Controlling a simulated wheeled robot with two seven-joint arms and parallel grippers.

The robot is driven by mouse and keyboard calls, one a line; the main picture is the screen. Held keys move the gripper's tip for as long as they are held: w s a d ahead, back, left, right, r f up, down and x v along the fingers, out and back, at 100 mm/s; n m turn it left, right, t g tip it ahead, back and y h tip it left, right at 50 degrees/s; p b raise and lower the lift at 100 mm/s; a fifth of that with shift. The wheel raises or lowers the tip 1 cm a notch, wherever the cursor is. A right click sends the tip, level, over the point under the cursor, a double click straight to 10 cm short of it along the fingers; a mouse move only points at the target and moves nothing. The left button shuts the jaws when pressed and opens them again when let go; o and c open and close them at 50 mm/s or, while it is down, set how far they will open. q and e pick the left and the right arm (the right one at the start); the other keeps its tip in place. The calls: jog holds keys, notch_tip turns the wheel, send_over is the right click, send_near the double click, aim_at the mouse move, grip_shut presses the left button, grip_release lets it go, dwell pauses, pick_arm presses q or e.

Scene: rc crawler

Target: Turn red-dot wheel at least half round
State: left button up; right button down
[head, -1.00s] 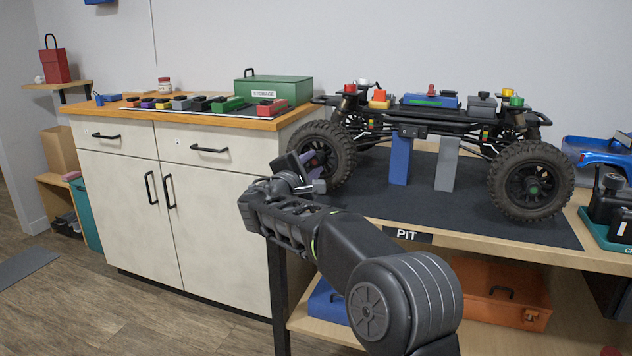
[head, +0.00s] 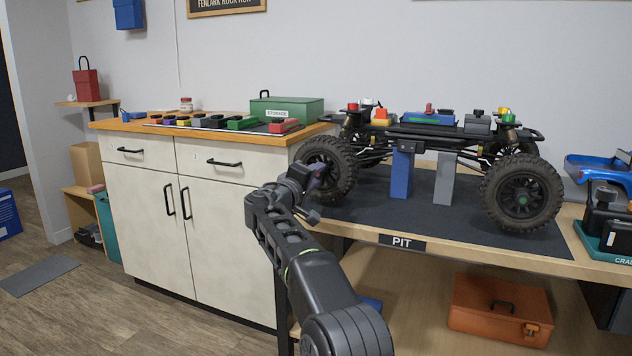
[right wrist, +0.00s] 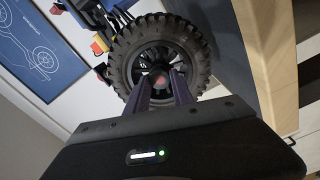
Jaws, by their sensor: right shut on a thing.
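The red-dot wheel (head: 330,165) is the left black knobby tyre of the raised RC crawler (head: 430,145). In the right wrist view the wheel (right wrist: 158,68) faces me, with its blurred red dot (right wrist: 160,82) at the hub. My right gripper (head: 314,172) is at the wheel's hub, which it hides in the head view. Its two purple fingers (right wrist: 162,85) are shut on the hub, one on each side of the red dot. My left gripper is not in view.
The crawler rests on a blue stand (head: 401,175) and a grey stand (head: 443,178) on the dark mat (head: 385,208). A cabinet (head: 225,200) stands left of the bench. An orange toolbox (head: 500,310) sits on the shelf below. A blue car body (head: 597,172) is at right.

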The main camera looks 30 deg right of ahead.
dwell(0.5)
jog(key=c, duration=1.1)
grip_release()
jog(key=shift+s+a+b, duration=0.2)
jog(key=shift+a+b, duration=0.1)
jog(key=shift+a, duration=0.1)
jog(key=b+v, duration=0.1)
jog(key=v, duration=0.5)
jog(key=shift+s+a, duration=0.3)
